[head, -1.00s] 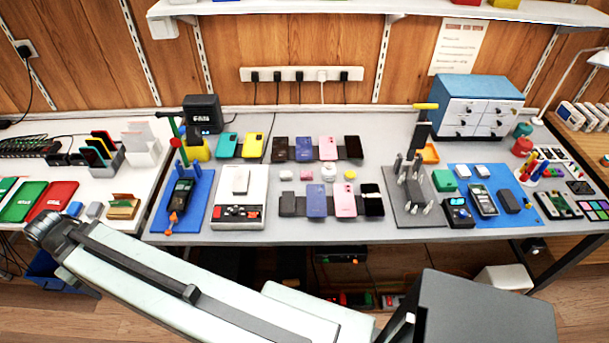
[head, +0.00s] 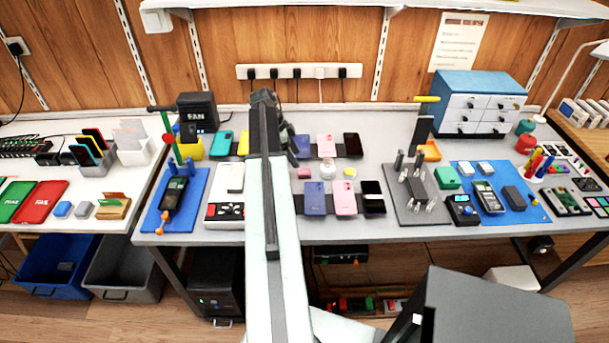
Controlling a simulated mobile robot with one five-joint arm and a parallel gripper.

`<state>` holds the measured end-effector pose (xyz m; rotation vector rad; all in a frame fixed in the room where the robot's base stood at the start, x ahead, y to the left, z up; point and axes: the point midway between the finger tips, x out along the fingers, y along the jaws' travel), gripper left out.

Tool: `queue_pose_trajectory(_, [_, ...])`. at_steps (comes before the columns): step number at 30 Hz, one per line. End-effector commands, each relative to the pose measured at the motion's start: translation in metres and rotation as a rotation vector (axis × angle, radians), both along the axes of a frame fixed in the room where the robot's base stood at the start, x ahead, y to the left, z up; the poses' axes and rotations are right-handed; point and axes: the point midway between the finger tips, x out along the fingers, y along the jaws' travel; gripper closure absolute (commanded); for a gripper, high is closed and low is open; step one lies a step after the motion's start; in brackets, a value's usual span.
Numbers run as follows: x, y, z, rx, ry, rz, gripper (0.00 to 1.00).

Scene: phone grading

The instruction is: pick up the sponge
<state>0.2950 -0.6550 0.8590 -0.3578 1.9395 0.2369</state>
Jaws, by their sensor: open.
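No item is clearly recognisable as the sponge in the head view. Small candidates stand in the middle of the grey workbench (head: 400,232): a pink block (head: 305,173) and a small yellow piece (head: 349,172), on either side of a white jar (head: 327,169). I cannot tell whether either is the sponge. My pale arm reaches up across the bench, left of these pieces, and covers part of the phone rows. Its dark far end is above the back phone row. My gripper's fingers cannot be made out; they seem hidden behind the arm.
Phones lie in two rows around the small pieces. A blue mat (head: 153,222) with a device is at left. A grey fixture plate (head: 402,216) with upright posts and a blue-topped drawer cabinet (head: 478,84) are at right. A shelf overhangs the back.

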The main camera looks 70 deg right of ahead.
Motion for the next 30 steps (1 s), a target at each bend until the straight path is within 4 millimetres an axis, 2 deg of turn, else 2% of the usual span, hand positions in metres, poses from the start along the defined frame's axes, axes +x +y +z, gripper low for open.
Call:
queue_pose_trajectory(6, [-0.007,-0.002,-0.026,0.001,-0.001,0.002,0.42])
queue_pose_trajectory(11, [-0.009,-0.003,-0.026,0.002,0.0,0.004,0.42])
queue_pose_trajectory(13, [-0.012,-0.004,-0.032,0.002,0.0,0.004,0.42])
queue_pose_trajectory(21, [-0.028,-0.01,-0.073,0.001,-0.001,0.004,0.42])
queue_pose_trajectory(28, [-0.03,-0.01,-0.07,0.001,-0.001,0.005,0.42])
queue_pose_trajectory(29, [-0.03,-0.01,-0.07,0.001,-0.001,0.005,0.45])
queue_pose_trajectory(30, [-0.03,-0.01,-0.07,0.001,-0.001,0.005,0.56])
